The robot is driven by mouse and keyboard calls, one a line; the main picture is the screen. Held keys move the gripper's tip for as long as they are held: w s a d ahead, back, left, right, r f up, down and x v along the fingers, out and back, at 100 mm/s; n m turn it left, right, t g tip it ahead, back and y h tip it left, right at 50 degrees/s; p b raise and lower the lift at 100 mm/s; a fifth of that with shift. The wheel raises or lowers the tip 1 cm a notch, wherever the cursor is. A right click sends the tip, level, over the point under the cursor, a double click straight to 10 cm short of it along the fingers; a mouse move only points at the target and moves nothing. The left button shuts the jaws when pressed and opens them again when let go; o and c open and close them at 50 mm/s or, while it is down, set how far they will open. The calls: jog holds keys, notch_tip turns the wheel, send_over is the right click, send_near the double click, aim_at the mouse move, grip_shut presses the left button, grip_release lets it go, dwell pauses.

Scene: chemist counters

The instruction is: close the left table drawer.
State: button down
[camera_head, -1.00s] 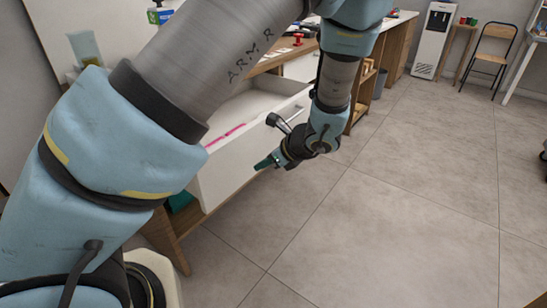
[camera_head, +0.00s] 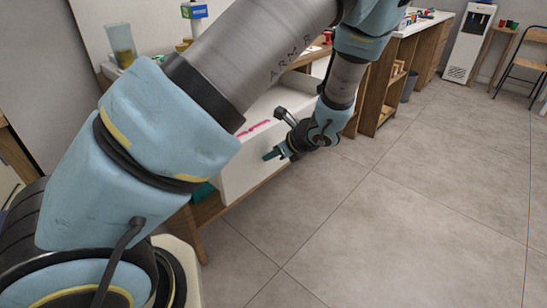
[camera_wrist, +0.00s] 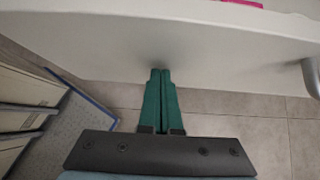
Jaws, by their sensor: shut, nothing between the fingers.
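The white table drawer (camera_head: 254,166) stands pulled out from the wooden table, and its front faces the open floor. A thin pink object (camera_head: 255,127) lies inside it. In the wrist view the drawer front (camera_wrist: 100,52) spans the top of the picture, with part of a metal handle (camera_wrist: 312,75) at the right edge. My gripper (camera_head: 270,156) is shut and empty, its green fingers pointing at the drawer front. In the wrist view the fingertips (camera_wrist: 160,71) meet the panel or are very close to it; I cannot tell if they touch. My arm hides part of the drawer.
A glass beaker (camera_head: 121,44) stands on the table at the left. Shelves (camera_wrist: 25,110) show at the left of the wrist view. More wooden counters (camera_head: 425,50), a water dispenser (camera_head: 470,42) and a chair (camera_head: 526,68) stand farther back. The tiled floor (camera_head: 390,220) at right is clear.

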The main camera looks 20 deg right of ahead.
jog(key=w+a, duration=0.4)
jog(key=w, duration=0.3)
jog(key=w+a, duration=0.4)
jog(key=w, duration=0.4)
jog(key=w+a, duration=0.5)
jog(key=w, duration=0.3)
jog(key=shift+b, duration=0.4)
jog(key=shift+w+a+r, duration=0.1)
jog(key=shift+w, duration=0.15)
jog(key=shift+w+a, duration=0.1)
